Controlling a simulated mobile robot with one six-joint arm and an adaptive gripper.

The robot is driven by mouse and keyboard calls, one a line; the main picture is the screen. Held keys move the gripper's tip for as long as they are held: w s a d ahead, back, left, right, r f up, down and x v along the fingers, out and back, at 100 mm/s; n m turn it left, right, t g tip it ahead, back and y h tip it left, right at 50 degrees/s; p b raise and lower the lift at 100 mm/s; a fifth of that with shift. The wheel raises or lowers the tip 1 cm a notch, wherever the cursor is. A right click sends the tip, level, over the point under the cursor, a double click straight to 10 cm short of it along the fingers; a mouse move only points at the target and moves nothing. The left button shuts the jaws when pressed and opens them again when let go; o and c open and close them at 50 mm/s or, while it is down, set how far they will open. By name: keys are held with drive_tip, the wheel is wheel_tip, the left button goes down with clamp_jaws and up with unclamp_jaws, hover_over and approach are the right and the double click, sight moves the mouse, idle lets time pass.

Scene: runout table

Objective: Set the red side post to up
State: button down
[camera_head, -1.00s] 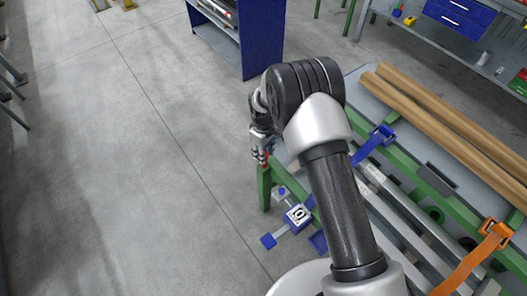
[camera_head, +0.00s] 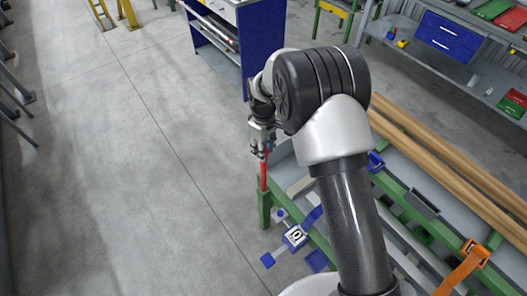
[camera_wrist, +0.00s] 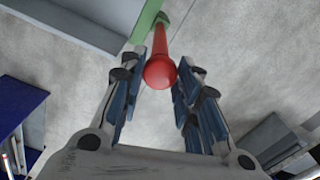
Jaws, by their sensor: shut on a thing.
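The red side post (camera_head: 264,174) stands upright out of the top of a green corner leg (camera_head: 264,208) of the runout table. A length of its red shaft shows between the leg and my gripper (camera_head: 262,146). In the wrist view, the post's round red knob (camera_wrist: 160,72) sits between the two blue-padded fingers of my gripper (camera_wrist: 157,76), with the shaft running away to the green leg (camera_wrist: 147,18). My gripper is shut on the post near its top. The fingers hide part of the knob in the head view.
Long brown tubes (camera_head: 455,165) lie on the table at right. A blue strap with a ratchet (camera_head: 295,237) hangs at the near side, and an orange strap (camera_head: 472,255) is at lower right. A blue cabinet (camera_head: 262,40) stands behind.

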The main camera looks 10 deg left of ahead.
drive_tip(key=shift+r, duration=0.15)
drive_tip(key=c, duration=1.2)
unclamp_jaws()
wheel_tip(320, 180, up, 12)
drive_tip(key=shift+r, duration=0.1)
